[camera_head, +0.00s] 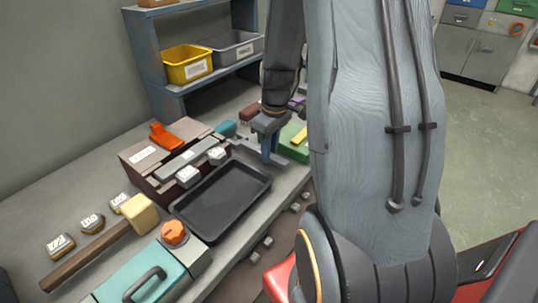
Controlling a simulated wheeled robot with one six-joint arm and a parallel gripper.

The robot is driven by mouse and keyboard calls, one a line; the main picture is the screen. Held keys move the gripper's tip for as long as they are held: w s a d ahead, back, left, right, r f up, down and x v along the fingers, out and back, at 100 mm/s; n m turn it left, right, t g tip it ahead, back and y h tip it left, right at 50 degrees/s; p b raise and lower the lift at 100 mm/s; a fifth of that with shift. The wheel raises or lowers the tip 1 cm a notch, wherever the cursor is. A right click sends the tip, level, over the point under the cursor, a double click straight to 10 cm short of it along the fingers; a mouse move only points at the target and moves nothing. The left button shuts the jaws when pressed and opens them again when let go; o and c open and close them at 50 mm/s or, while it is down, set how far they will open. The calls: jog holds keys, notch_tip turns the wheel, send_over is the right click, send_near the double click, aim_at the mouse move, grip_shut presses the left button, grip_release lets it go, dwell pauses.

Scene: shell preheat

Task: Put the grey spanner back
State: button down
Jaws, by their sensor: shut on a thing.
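My gripper (268,150) points down above the far right corner of the black tray. It is shut on the grey spanner (246,149), which lies roughly level across the fingers. The spanner's two ends show on either side of the fingers; its middle is hidden by them. I cannot tell whether the spanner touches the bench or the tray below it. My own arm hides much of the area to the right.
The empty black tray (222,196) lies on the bench beside a dark brown box (150,178) with an orange part on top. A mallet (105,238), a teal case (142,278) and small labelled blocks are nearer. A green object (292,151) is right of my gripper. A blue shelf (148,62) holds bins.

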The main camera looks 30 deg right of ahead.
jog(key=shift+f, duration=1.05)
jog(key=shift+f, duration=0.15)
jog(key=c, duration=1.6)
grip_release()
jog(key=shift+o, duration=0.2)
notch_tip(320, 180, up, 12)
jog(key=s, duration=0.1)
jog(key=s+a+f+m, duration=0.1)
jog(key=s+a+m, duration=0.1)
jog(key=s+a, duration=0.3)
jog(key=s+a+f+m, duration=0.2)
jog(key=s+a, duration=0.3)
jog(key=a, duration=0.6)
jog(key=shift+s+a+g+b, duration=0.15)
jog(key=shift+a+g+b, duration=0.15)
jog(key=shift+a+b, duration=0.1)
